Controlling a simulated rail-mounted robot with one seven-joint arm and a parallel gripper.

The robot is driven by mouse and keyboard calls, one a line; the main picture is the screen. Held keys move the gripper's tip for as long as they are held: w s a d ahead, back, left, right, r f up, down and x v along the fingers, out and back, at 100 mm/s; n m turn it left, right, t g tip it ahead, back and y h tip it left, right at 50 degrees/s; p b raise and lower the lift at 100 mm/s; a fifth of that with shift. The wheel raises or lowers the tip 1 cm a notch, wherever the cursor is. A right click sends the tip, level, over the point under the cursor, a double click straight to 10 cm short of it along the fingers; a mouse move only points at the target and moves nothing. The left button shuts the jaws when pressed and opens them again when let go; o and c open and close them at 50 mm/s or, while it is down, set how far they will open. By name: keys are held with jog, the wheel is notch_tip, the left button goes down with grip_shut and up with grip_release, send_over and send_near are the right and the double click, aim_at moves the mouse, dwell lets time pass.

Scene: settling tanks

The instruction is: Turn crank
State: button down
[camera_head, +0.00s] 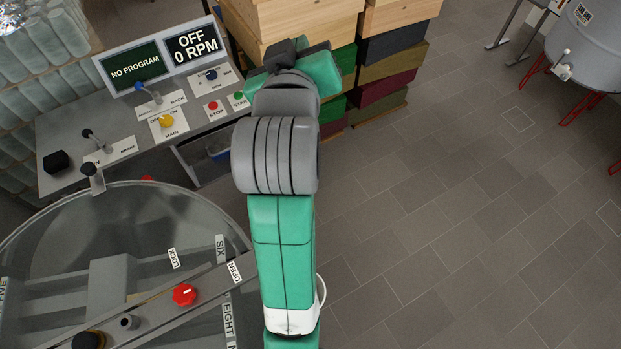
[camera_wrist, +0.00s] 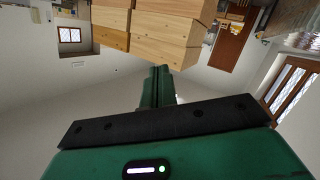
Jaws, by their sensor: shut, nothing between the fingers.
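I cannot clearly identify a crank. A short dark post with a black knob (camera_head: 91,172) stands by the far rim of the round drum (camera_head: 150,190), in the lower left of the head view; it may be a crank handle, but I cannot tell. My gripper (camera_head: 300,58) is at the far end of my arm, beyond the right end of the control desk and in front of the stacked boxes, well apart from the drum. Its fingers also show in the wrist view (camera_wrist: 157,88), shut and empty. Part of the gripper is hidden by my wrist.
The grey control desk (camera_head: 60,124) carries small levers, buttons and a display reading "OFF 0 RPM" (camera_head: 197,46). A red knob (camera_head: 184,295) sits on the bar across the drum, near "LOCK" and "OPEN" labels. Stacked boxes (camera_head: 388,48) stand behind my gripper.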

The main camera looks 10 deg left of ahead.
jog(key=a+f+n+g+h+p, duration=0.1)
jog(key=a+f+n+g+p, duration=0.35)
jog(key=f, duration=0.55)
jog(key=a+f+n+g+h+p, duration=0.25)
jog(key=a+f+g, duration=0.25)
jog(key=f+g, duration=0.3)
jog(key=s+f+n+g+h, duration=0.2)
jog(key=s+f+n+g, duration=0.15)
jog(key=s+f, duration=0.35)
jog(key=d+f+p, duration=0.1)
jog(key=d+f, duration=0.5)
jog(key=f, duration=0.3)
jog(key=shift+s+f, duration=0.15)
jog(key=shift+s, duration=0.1)
